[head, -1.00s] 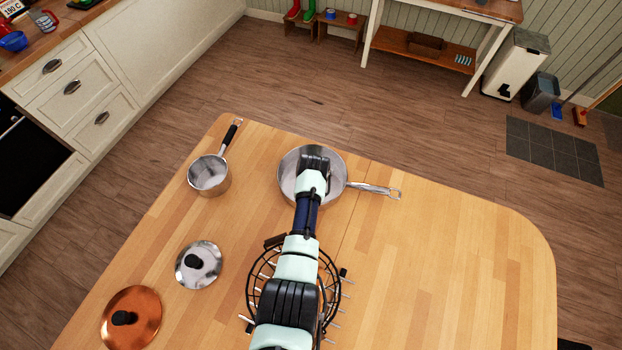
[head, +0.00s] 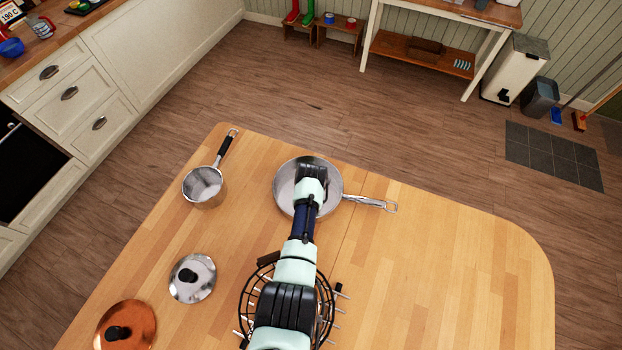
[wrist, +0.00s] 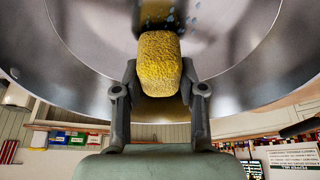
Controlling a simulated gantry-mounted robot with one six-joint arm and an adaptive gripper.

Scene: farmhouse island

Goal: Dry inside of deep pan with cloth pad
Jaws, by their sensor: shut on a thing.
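The deep pan (head: 283,192) is a shiny metal pan on the wooden island, its handle (head: 370,202) pointing right. My gripper (wrist: 159,82) is shut on a yellow, rough-textured cloth pad (wrist: 160,50), one finger on each side. In the wrist view the pad is inside the pan, in front of its metal inner surface (wrist: 235,40). Several small bluish drops (wrist: 183,19) show on the metal just beyond the pad. I cannot tell whether the pad touches the pan. In the head view my arm hides the pad and part of the pan's inside.
A small saucepan (head: 204,187) stands left of the pan. A silver lid (head: 205,270) and a copper lid (head: 140,316) lie at the front left. A black wire rack (head: 243,305) sits partly under my arm. The island's right side (head: 460,270) is bare.

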